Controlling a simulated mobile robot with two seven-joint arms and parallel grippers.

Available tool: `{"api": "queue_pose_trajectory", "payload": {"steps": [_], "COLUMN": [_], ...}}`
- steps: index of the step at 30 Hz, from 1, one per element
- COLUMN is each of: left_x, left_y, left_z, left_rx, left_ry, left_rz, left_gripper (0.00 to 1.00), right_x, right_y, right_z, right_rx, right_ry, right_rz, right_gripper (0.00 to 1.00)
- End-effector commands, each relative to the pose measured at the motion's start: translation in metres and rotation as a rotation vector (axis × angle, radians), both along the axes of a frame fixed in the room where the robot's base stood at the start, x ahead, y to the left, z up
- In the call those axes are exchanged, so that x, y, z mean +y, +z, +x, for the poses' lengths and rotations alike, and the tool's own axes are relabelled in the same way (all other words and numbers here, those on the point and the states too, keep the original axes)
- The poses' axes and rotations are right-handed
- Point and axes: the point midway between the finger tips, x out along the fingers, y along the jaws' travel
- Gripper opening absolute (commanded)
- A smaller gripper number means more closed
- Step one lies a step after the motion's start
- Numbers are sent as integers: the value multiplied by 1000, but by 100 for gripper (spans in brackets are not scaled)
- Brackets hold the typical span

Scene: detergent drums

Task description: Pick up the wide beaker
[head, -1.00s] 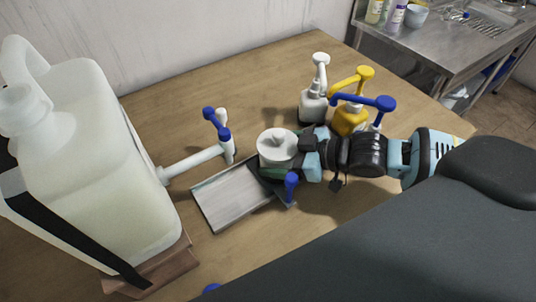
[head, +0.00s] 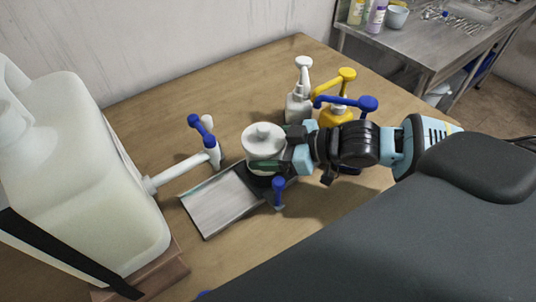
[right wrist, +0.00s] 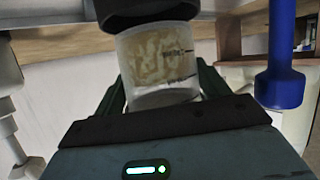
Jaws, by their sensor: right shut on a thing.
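The wide beaker (right wrist: 158,62) shows in the right wrist view as a clear, pale cylinder with dark printed marks, between my two green fingers. My right gripper (head: 266,164) reaches in from the right and is shut on the beaker. It is over the far right end of a grey metal tray (head: 222,203). The gap under the beaker is hard to judge. My left gripper is not in view.
A large white jug (head: 85,170) with a tap stands at the left. White (head: 299,105) and yellow (head: 338,112) pump bottles stand close behind my right gripper. A blue-topped piece (head: 278,192) is just in front. Bare wood (head: 200,100) lies behind.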

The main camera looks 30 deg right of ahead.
Motion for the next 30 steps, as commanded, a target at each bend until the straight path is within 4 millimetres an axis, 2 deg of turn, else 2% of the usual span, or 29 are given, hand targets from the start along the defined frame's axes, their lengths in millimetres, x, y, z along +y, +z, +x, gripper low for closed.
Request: {"api": "queue_pose_trajectory", "payload": {"steps": [1, 3, 9, 14, 22, 23, 30], "left_x": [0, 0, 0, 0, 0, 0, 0], "left_y": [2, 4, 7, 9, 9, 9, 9], "left_z": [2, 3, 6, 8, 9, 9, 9], "left_rx": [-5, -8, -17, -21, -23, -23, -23], "left_ry": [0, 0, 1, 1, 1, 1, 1], "left_rz": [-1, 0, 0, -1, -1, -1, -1], "left_gripper": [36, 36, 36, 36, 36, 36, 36], "right_x": [0, 0, 0, 0, 0, 0, 0], "right_y": [15, 28, 59, 69, 70, 70, 69], "right_z": [1, 1, 1, 1, 0, 0, 0], "right_rx": [-11, -8, -7, -4, -3, -3, -3], "right_ry": [1, 1, 1, 0, 0, 0, 0], "right_rz": [0, 1, 1, 1, 1, 1, 1], "right_gripper": [44, 44, 44, 44, 44, 72, 42]}}
